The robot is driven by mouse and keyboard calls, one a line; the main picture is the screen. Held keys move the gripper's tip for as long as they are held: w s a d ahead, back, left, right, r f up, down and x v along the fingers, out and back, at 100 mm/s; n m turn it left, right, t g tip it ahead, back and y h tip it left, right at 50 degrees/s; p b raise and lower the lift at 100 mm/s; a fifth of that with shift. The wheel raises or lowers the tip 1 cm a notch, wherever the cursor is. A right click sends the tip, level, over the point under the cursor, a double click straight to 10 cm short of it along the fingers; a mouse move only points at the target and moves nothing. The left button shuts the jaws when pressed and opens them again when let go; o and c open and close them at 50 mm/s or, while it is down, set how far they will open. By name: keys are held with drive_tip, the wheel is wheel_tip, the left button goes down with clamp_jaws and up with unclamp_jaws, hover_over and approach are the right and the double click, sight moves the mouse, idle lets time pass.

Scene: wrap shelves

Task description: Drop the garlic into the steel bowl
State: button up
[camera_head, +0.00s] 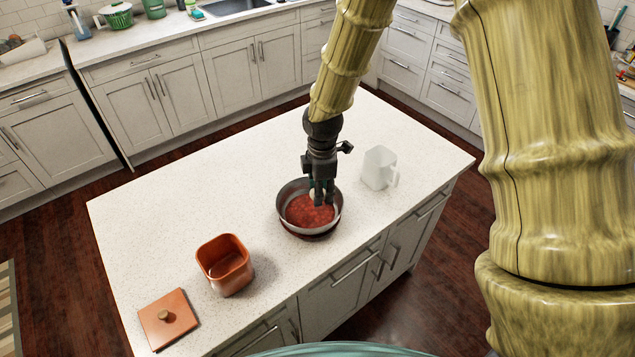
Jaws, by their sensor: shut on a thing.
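The steel bowl (284,194) stands on the island worktop near its front edge. Its rim is grey metal and its inside bottom looks reddish-brown. My gripper (321,195) points down over the bowl, its fingertips at or just above the opening. It is shut on a small pale thing, the garlic (313,193), which shows only in part between the dark green fingers. I cannot tell whether the garlic touches the bowl.
A white pitcher (379,168) stands close to the right of the bowl. An open orange-brown canister (226,266) and its square lid (168,320) are at the front left. The worktop (190,205) is clear at the back and left.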

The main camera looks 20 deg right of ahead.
drive_tip(key=shift+s+f+b, duration=0.25)
drive_tip(key=shift+f+b, duration=0.05)
drive_tip(key=shift+f, duration=0.2)
drive_tip(key=shift+w+f, duration=0.15)
drive_tip(key=shift+f, duration=0.15)
drive_tip(key=w+f, duration=0.2)
drive_tip(key=w, duration=0.1)
drive_tip(key=shift+w+f+b, duration=0.3)
drive_tip(key=shift+b, duration=0.05)
drive_tip(key=o, duration=0.6)
drive_tip(key=shift+s+r, duration=0.2)
drive_tip(key=shift+s, duration=0.05)
drive_tip(key=o, duration=0.3)
drive_tip(key=shift+s+r, duration=0.15)
drive_tip(key=shift+s, duration=0.2)
drive_tip(key=shift+o, duration=0.7)
drive_tip(key=shift+s+r, duration=0.5)
drive_tip(key=shift+s, duration=0.25)
drive_tip(key=shift+w+f, duration=0.55)
drive_tip(key=shift+w, duration=0.35)
drive_tip(key=shift+w+r, duration=0.1)
drive_tip(key=shift+r, duration=0.2)
drive_tip(key=r, duration=0.3)
drive_tip(key=s+r, duration=0.1)
drive_tip(key=r, duration=0.3)
drive_tip(key=s+r, duration=0.1)
drive_tip(key=r, duration=0.3)
drive_tip(key=shift+r, duration=0.2)
drive_tip(key=shift+w+r, duration=0.15)
drive_tip(key=shift+r, duration=0.25)
